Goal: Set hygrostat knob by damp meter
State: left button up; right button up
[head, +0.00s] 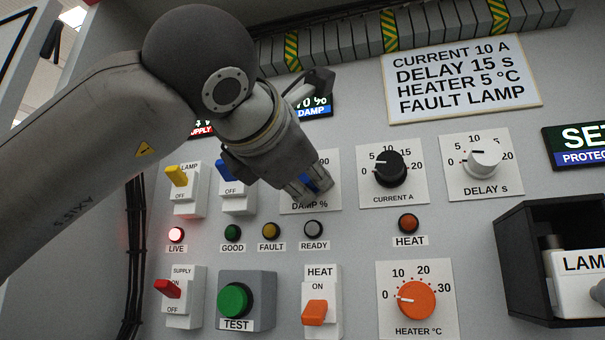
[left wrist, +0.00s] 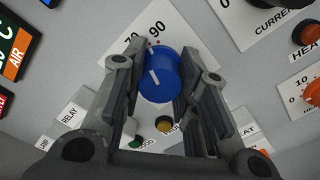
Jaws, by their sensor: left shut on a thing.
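The blue hygrostat knob (left wrist: 158,78) sits on the white DAMP % plate (head: 296,208). My left gripper (head: 312,187) is shut on the knob, with one finger on each side of it. In the left wrist view the knob's white pointer line shows, and the scale figure 90 is readable beside it. Most of the scale is hidden by the gripper in the head view. The damp meter (head: 316,106) is a small dark display with a blue DAMP label. Its reading is partly hidden by my arm; the visible end looks like "0 %". My right gripper is not in view.
Close by are the black CURRENT knob (head: 390,169), white DELAY knob (head: 485,161), orange HEATER knob (head: 416,300) and several switches and lamps. The LIVE lamp (head: 176,234) glows red. A sign (head: 460,78) lists settings. A black open box (head: 545,262) juts out at right.

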pick_arm(q)
jog(key=o, duration=1)
jog(key=shift+s, duration=0.15)
jog(key=v, duration=1.2)
jog(key=shift+r, duration=0.1)
